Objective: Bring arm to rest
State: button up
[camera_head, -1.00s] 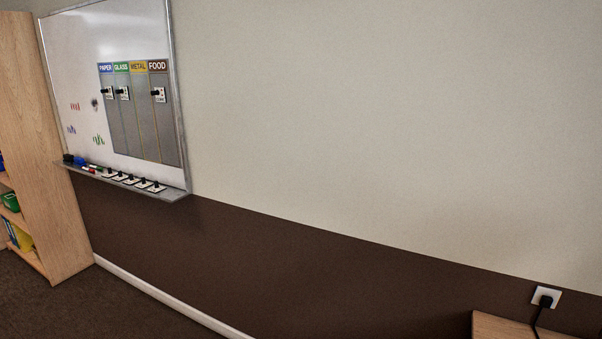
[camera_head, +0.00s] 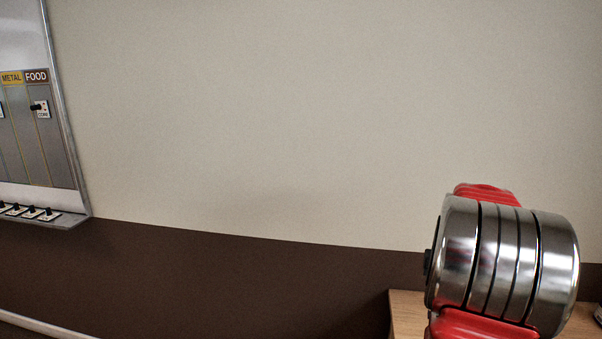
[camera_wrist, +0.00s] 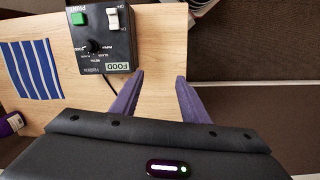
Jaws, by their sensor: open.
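My gripper (camera_wrist: 160,95) shows in the wrist view with its two purple fingers apart and nothing between them. It is over the edge of a wooden table (camera_wrist: 160,50), with the dark wall or floor area to its right. In the head view a red and metal part of my arm (camera_head: 505,260) stands at the lower right, in front of the wall. The gripper's fingers are not visible in the head view.
A black box (camera_wrist: 103,40) marked FOOD, with a knob, switch and green button, sits near the fingers. A striped blue cloth (camera_wrist: 32,70) lies left. A whiteboard (camera_head: 25,200) with sorting columns hangs at the left. The wooden table also shows in the head view (camera_head: 405,310).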

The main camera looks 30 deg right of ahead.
jog(key=w+a+r+n+t+h, duration=0.1)
jog(key=w+a+r+n, duration=0.1)
jog(key=a, duration=0.8)
jog(key=w+a+r+n+t, duration=0.1)
jog(key=w+a, duration=0.1)
jog(key=a, duration=0.8)
jog(key=w+a+r+n+t+h, duration=0.1)
jog(key=w+a+r+n, duration=0.1)
jog(key=a, duration=0.8)
jog(key=s+a+r+n+t, duration=0.1)
jog(key=s+a+n, duration=0.1)
jog(key=a, duration=0.5)
jog(key=s+a+r+n+t+y, duration=0.1)
jog(key=s+a+r+n+t, duration=0.1)
jog(key=a, duration=0.6)
jog(key=shift+a+n+t+y, duration=0.25)
jog(key=shift+n+t+y, duration=0.05)
jog(key=shift+n, duration=0.4)
